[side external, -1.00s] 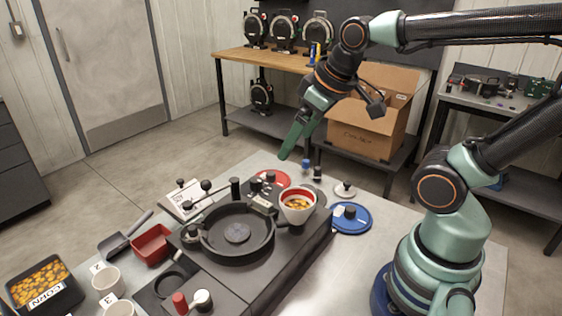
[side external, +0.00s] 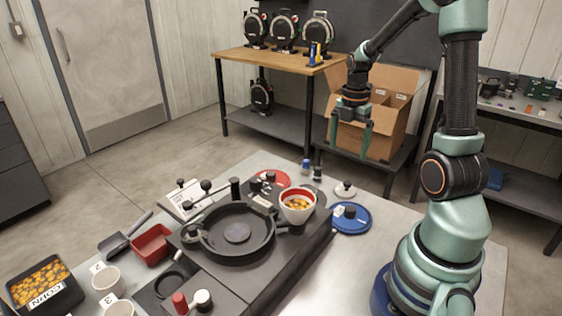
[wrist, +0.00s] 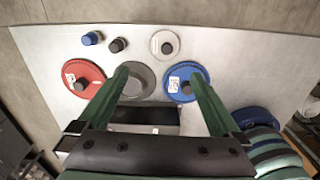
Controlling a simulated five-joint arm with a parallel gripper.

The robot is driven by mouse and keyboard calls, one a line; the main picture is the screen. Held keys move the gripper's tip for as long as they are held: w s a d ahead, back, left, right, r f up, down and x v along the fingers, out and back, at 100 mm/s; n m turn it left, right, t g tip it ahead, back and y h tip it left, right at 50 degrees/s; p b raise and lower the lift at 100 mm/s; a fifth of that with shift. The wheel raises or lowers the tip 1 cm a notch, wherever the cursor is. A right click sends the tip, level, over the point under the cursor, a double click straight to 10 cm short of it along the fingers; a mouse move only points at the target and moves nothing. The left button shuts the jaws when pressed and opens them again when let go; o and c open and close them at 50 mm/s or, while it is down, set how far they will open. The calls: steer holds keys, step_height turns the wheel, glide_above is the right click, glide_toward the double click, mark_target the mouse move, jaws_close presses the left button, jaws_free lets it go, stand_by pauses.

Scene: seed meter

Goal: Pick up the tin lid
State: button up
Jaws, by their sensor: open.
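Several round lids with knobs lie on the table. A small pale silver lid (side external: 345,189) with a dark knob, the most tin-like, also shows in the wrist view (wrist: 156,48). A grey lid (wrist: 146,76) lies between the red lid (wrist: 92,70) and the blue lid (wrist: 200,71). The side view shows the blue lid (side external: 363,219) and red lid (side external: 283,178) too; the grey one is partly hidden behind the meter. My gripper (side external: 349,142) is open and empty, pointing down well above the table. In the wrist view its fingers (wrist: 159,78) spread over the grey and blue lids.
The black seed meter (side external: 290,258) fills the middle of the table, with a red-rimmed cup (side external: 297,212) of seeds on it. A small blue piece (wrist: 91,39) and a dark piece (wrist: 117,45) lie near the silver lid. A cardboard box (side external: 385,130) stands behind.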

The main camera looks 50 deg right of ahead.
mark_target(346, 182)
steer(key=shift+n, duration=0.3)
steer(key=f, duration=1.3)
steer(key=shift+s+d, duration=0.4)
steer(key=shift+r, duration=0.1)
steer(key=c, duration=1.1)
steer(key=shift+r, duration=0.1)
